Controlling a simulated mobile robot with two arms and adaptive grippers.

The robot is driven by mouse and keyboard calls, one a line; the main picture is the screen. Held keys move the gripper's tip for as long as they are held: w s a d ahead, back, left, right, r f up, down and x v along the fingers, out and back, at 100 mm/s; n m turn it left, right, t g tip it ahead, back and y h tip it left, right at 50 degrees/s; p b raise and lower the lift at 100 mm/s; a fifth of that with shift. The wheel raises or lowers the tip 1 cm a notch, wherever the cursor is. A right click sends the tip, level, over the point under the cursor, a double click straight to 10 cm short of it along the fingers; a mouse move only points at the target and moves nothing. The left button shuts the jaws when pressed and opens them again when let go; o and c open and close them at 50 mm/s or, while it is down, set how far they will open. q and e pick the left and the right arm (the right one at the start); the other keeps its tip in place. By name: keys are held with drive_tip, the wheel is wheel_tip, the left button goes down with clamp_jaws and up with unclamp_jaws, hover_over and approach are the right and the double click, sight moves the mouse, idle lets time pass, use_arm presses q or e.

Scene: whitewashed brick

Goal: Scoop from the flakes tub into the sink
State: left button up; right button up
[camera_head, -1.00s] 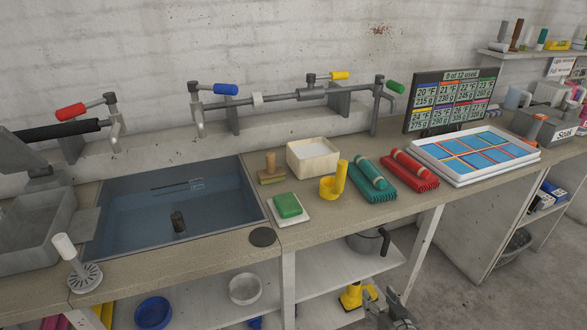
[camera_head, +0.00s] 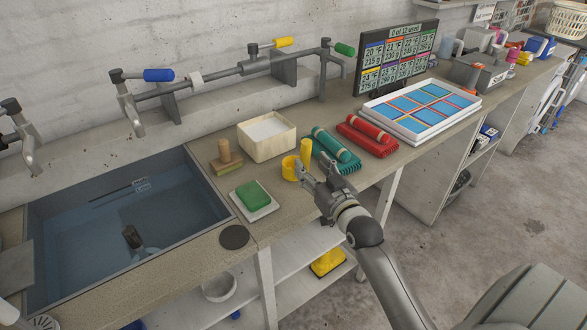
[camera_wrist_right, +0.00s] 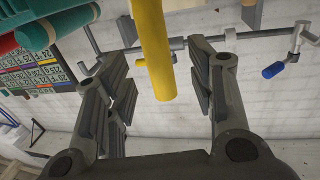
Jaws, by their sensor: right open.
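The flakes tub (camera_head: 268,146), a pale square box with white contents, stands on the counter right of the sink. A yellow scoop (camera_head: 290,169) with an upright handle stands in front of the tub. My right gripper (camera_head: 320,170) is open beside the scoop. In the right wrist view the yellow handle (camera_wrist_right: 153,50) shows between the spread fingers of the gripper (camera_wrist_right: 160,85), and no grip on it shows. The sink (camera_head: 90,245) holds bluish water and a dark upright piece. My left gripper is not in view.
A wood-handled block (camera_head: 226,157) and a green sponge on a white dish (camera_head: 254,199) lie between sink and scoop. Green (camera_head: 336,150) and red (camera_head: 367,137) rolls on ribbed mats lie to the right. A pipe with taps (camera_head: 240,68) runs along the wall behind.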

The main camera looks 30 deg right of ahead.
sight(308, 159)
drive_tip(key=shift+w+r, duration=0.15)
drive_tip(key=shift+w, duration=0.1)
drive_tip(key=w, duration=0.2)
drive_tip(key=w+p, duration=0.1)
drive_tip(key=w, duration=0.1)
drive_tip(key=shift+d, duration=0.4)
drive_tip(key=shift+w, duration=0.3)
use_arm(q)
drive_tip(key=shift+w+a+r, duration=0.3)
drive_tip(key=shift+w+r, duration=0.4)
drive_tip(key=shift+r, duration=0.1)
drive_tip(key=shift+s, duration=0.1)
use_arm(e)
drive_tip(key=shift+c, duration=0.8)
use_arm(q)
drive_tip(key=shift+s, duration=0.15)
use_arm(e)
clamp_jaws()
